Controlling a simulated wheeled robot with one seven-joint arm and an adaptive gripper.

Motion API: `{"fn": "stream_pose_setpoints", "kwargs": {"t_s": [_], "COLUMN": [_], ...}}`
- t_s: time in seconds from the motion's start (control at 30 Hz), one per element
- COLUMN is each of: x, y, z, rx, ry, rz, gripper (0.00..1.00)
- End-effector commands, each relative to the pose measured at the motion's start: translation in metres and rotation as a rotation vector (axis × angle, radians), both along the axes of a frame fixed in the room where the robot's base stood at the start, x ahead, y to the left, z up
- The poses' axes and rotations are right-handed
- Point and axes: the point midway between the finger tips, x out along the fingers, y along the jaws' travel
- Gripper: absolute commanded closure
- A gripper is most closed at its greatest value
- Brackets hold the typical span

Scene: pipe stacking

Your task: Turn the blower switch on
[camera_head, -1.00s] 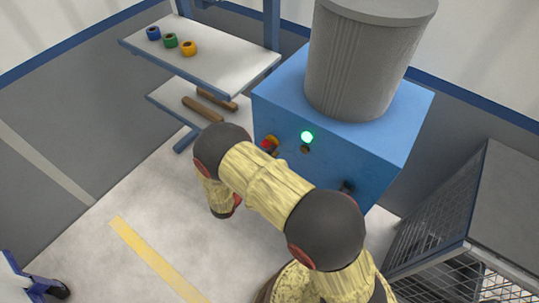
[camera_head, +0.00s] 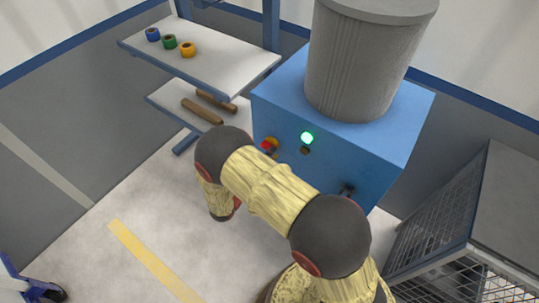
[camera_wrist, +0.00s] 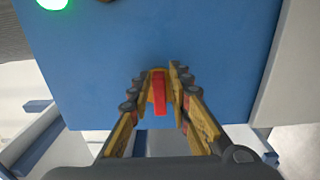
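The blue blower box (camera_head: 325,165) has a switch (camera_head: 268,145) with a red handle and yellow base on its front, left of a lit green lamp (camera_head: 306,138). In the wrist view the red switch handle (camera_wrist: 159,95) lies between the two fingers of my gripper (camera_wrist: 156,76). The fingers are apart, with a visible gap on either side of the handle. Contact with the switch cannot be told. The lit lamp also shows at the top left of the wrist view (camera_wrist: 52,4).
A grey ribbed drum (camera_head: 365,60) stands on the box. A dark knob (camera_head: 305,150) sits below the lamp, and a black fitting (camera_head: 347,189) is lower right. A shelf (camera_head: 215,65) with coloured rings is at left; a wire cage (camera_head: 435,220) is at right.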

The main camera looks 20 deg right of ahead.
Motion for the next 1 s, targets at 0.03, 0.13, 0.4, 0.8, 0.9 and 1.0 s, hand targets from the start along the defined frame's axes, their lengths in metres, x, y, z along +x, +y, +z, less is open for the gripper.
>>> {"fn": "stream_pose_setpoints", "kwargs": {"t_s": [0.03,0.13,0.4,0.8,0.9,1.0], "x": [0.0,0.0,0.001,-0.027,-0.039,-0.05], "y": [0.0,0.0,0.0,0.041,0.058,0.073], "z": [0.0,0.001,0.001,0.001,0.001,0.001], "rx": [0.0,0.0,0.0,0.0,0.0,-0.001], "ry": [0.0,-0.001,-0.001,-0.001,-0.001,-0.002], "rz": [0.0,0.0,0.0,0.006,0.006,0.005], "gripper": [0.76,0.7,0.68,0.68,0.68,0.68]}}
